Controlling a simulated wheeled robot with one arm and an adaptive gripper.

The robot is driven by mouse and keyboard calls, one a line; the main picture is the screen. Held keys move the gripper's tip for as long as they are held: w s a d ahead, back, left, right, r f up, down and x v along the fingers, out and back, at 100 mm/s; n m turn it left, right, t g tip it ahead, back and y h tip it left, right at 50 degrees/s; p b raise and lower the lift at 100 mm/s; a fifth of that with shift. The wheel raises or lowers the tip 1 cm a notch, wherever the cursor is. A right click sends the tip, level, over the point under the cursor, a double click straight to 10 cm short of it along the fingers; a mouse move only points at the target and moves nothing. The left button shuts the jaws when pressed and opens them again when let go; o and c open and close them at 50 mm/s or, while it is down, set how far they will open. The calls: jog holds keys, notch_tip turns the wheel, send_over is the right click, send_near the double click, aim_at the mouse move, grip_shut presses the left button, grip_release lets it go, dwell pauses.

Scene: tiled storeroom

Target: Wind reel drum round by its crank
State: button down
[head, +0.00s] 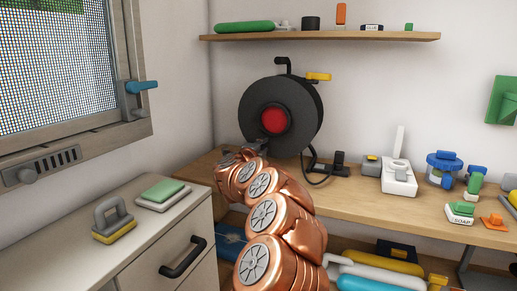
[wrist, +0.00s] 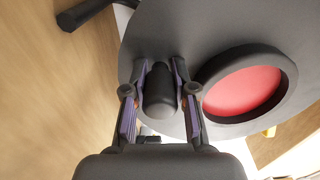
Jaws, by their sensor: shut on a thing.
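The reel drum (head: 295,100) is a dark grey disc with a red centre, standing upright on the wooden bench at the back. In the wrist view the drum face (wrist: 185,40) and its red hub (wrist: 242,92) fill the right side. The crank knob (wrist: 159,90) is a dark peg on the drum face, left of the red hub. My gripper (wrist: 160,98) is shut on the knob, one finger on each side. In the head view my copper arm reaches up to the drum's lower left, and the gripper's fingers are hard to make out there.
A black cable hangs right of the drum near a black plug block (head: 340,163). A white device (head: 399,178) and a blue-lidded jar (head: 444,168) stand further right on the bench (head: 375,205). A shelf (head: 320,37) runs above. A counter (head: 75,240) with a drawer handle is at left.

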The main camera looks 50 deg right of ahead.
jog(key=c, duration=0.9)
grip_release()
jog(key=shift+v, duration=6)
